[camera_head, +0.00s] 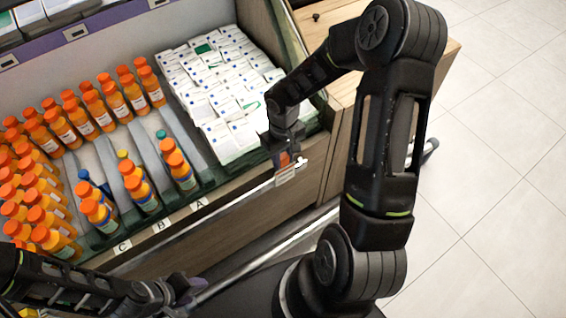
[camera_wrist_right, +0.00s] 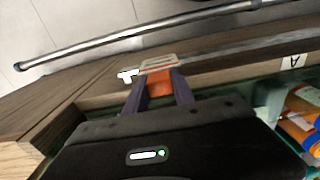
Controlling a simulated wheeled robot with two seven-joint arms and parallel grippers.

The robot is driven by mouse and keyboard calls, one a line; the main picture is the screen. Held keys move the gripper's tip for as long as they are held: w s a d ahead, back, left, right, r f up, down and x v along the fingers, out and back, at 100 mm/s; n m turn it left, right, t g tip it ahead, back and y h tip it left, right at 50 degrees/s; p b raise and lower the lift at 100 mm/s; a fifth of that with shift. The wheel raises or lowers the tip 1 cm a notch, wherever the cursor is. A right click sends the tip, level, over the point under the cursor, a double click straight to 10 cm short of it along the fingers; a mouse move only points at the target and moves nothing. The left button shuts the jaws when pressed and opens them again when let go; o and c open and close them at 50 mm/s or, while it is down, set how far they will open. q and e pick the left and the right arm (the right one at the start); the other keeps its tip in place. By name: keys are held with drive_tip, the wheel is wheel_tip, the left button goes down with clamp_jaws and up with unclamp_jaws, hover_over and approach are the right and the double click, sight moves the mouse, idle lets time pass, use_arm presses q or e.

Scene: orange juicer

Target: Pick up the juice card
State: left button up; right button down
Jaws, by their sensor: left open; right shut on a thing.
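The juice card, a small flat piece with an orange part and a pale, whitish part, is between the fingers of my right gripper (camera_head: 287,160). In the head view its pale end (camera_head: 286,176) hangs below the fingers, in front of the shelf's front edge. In the right wrist view the two dark fingers (camera_wrist_right: 160,92) are closed on its orange part (camera_wrist_right: 159,84), and the pale part (camera_wrist_right: 160,63) sticks out beyond them. The rest of the card is hidden by the fingers. My left gripper (camera_head: 190,289) is open and empty at the bottom of the head view.
A shelf holds rows of orange juice bottles (camera_head: 68,133) and, at right, many white packs (camera_head: 222,97). Labels A (camera_head: 199,204), B and C mark its front edge. A metal rail (camera_head: 262,257) runs low along the front. The tiled floor (camera_head: 490,180) at right is clear.

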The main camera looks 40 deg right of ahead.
wheel_tip(320, 180, up, 13)
drive_tip(key=shift+r, duration=0.15)
idle(1.9)
